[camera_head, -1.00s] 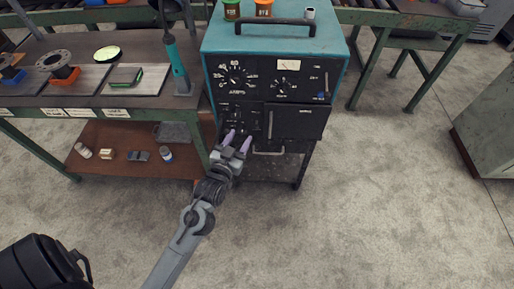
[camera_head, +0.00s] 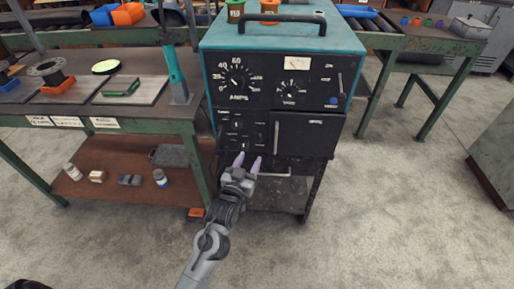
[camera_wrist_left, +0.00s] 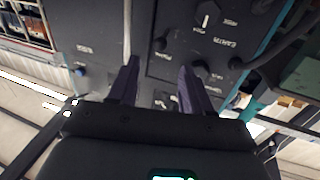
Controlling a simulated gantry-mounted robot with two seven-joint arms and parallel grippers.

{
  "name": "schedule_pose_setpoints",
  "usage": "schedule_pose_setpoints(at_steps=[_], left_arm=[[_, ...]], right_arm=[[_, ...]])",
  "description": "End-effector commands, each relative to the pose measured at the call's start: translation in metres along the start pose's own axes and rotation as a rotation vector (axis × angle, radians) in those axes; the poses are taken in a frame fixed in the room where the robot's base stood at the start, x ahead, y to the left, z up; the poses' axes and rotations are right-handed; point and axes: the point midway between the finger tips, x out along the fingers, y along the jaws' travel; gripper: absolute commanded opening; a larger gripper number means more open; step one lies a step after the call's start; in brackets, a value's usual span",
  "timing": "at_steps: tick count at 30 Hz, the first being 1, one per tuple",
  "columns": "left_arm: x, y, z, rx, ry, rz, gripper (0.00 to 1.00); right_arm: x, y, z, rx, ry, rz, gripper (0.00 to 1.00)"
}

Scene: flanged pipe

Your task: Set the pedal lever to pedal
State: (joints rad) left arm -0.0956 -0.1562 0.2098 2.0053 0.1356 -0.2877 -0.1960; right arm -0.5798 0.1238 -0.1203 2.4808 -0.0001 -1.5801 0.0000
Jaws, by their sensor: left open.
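A teal and black welding machine (camera_head: 307,124) stands in the middle of the head view. Its lower left panel (camera_head: 244,145) carries small knobs and switches; it also shows upside down in the left wrist view, with a knob (camera_wrist_left: 207,17) and a lower dark knob (camera_wrist_left: 200,70). Labels are too small or blurred to tell which control is the pedal lever. My left gripper (camera_head: 248,163) is open, its two purple fingers apart at the panel's lower edge, pointing at the machine. In the left wrist view the fingers (camera_wrist_left: 158,88) have nothing between them. My right gripper is not in view.
A lever with a blue knob (camera_head: 333,100) is on the machine's upper right. A vertical door handle (camera_head: 276,137) is right of the gripper, and a drawer handle (camera_head: 274,174) is below. A workbench (camera_head: 150,113) stands close on the left. The floor in front is clear.

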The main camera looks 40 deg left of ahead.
Motion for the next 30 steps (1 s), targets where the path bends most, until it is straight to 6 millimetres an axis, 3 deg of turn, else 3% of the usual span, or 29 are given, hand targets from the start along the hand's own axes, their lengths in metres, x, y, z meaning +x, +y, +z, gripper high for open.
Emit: schedule_pose_setpoints(at_steps=[9,15,28,30], left_arm=[[0.052,0.000,0.002,0.000,0.003,-0.001,0.49],[0.073,0.000,0.002,-0.001,0.000,0.000,0.49],[0.081,0.000,0.000,0.000,0.000,0.000,0.49],[0.081,0.000,0.000,0.000,0.000,0.000,0.41]], right_arm=[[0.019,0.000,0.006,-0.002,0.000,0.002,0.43],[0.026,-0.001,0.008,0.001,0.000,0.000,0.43],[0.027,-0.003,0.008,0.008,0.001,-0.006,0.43],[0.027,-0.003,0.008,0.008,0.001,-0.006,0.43]])
